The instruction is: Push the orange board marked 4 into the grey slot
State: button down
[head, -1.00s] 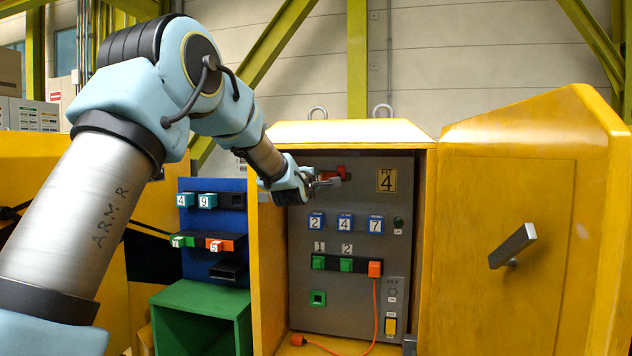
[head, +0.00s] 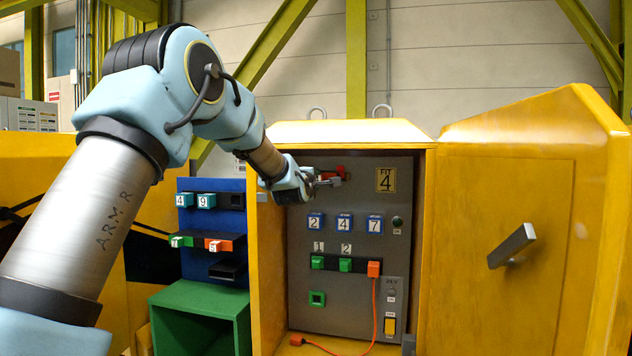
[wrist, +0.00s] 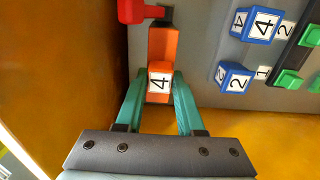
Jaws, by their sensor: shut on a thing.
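The orange board marked 4 (wrist: 163,48) is held between the two teal fingers of my gripper (wrist: 160,88) in the wrist view. Its white label faces my wrist camera, and its body reaches away toward the grey panel (wrist: 203,75). The grey slot is not clearly seen; the board hides the spot at its far end, so I cannot tell how deep it sits. In the head view my gripper (head: 318,182) is at the panel's upper left, left of the FIT 4 sign (head: 386,180). A red lever (wrist: 132,10) is just beyond the board.
Blue number cubes (head: 344,223) and green and orange plugs (head: 346,264) are lower on the panel. The open yellow door (head: 510,200) is at right. A blue rack (head: 212,190) stands at left.

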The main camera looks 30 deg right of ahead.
jog(key=shift+r+b, duration=0.25)
jog(key=shift+b, duration=0.1)
dwell(0.4)
jog(key=shift+c, duration=2)
grip_release()
jog(key=shift+w+d+f, duration=0.1)
jog(key=shift+f, duration=0.05)
jog(key=shift+f, duration=0.1)
jog(key=b+v, duration=0.5)
jog(key=v, duration=0.6)
jog(key=a+f+m+g+y, duration=0.4)
jog(key=a+f+m+y, duration=0.3)
jog(key=a+f, duration=1.55)
jog(key=s+a+f+m+g+y, duration=0.1)
jog(key=s+a+f+g+y, duration=0.1)
jog(key=s+a+f, duration=0.3)
jog(key=s+a+f+m+g+y, duration=0.2)
jog(key=s+a+f+g, duration=0.3)
jog(key=s+a, duration=0.9)
jog(key=a+y, duration=0.1)
jog(key=a, duration=0.1)
jog(key=shift+a+f+m+g, duration=0.3)
jog(key=shift+a+f, duration=0.05)
jog(key=shift+f, duration=0.05)
